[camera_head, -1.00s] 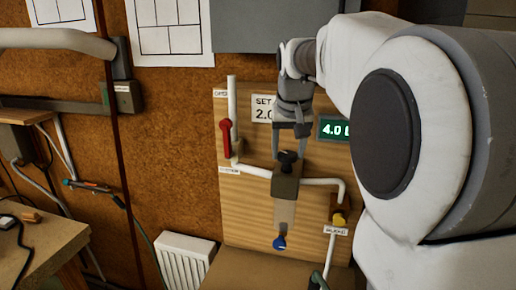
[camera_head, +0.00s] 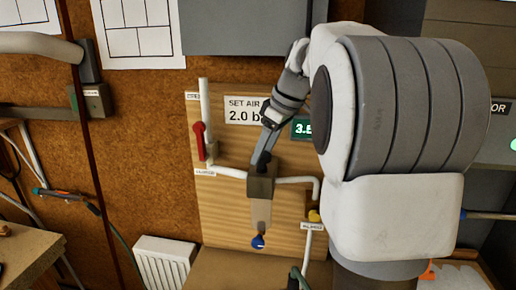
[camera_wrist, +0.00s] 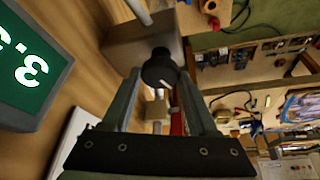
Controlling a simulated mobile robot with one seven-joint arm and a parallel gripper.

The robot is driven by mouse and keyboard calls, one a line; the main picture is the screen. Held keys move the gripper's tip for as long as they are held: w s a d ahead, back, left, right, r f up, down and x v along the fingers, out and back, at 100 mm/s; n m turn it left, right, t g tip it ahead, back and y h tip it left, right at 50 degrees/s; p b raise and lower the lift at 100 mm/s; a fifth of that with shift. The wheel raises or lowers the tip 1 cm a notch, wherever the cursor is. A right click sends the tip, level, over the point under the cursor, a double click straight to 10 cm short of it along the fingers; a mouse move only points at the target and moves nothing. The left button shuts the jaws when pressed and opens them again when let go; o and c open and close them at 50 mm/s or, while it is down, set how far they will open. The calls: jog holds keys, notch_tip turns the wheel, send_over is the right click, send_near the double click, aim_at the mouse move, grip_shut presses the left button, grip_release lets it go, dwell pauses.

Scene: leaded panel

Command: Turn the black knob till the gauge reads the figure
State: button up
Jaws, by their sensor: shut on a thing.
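The black knob (camera_wrist: 160,68) sits between the two fingers of my gripper (camera_wrist: 161,80) in the wrist view, and the gripper is shut on it. In the head view my gripper (camera_head: 262,162) reaches the top of the grey valve block (camera_head: 261,186) and mostly hides the knob. The green-lit gauge (camera_head: 302,128) is partly covered by my arm and shows a figure starting with 3. The gauge also shows turned in the wrist view (camera_wrist: 30,65), cut off by the frame edge. A white sign (camera_head: 243,111) reads "SET AIR 2.0 b", its end hidden.
A red lever (camera_head: 198,141) stands left on the wooden panel (camera_head: 222,215), by white pipes. A blue knob (camera_head: 258,242) is below the block and a yellow fitting (camera_head: 314,215) to its right. A white radiator (camera_head: 163,261) stands lower left.

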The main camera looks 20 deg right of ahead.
jog(key=n+g+p, duration=0.1)
jog(key=n, duration=0.2)
jog(key=n+y, duration=0.1)
jog(key=n, duration=0.2)
jog(key=shift+w+d+r+g+p, duration=0.1)
jog(key=shift+w+g+p, duration=0.05)
jog(key=shift+g+p, duration=0.25)
dwell(0.3)
jog(key=o, duration=1.4)
jog(key=shift+c, duration=0.2)
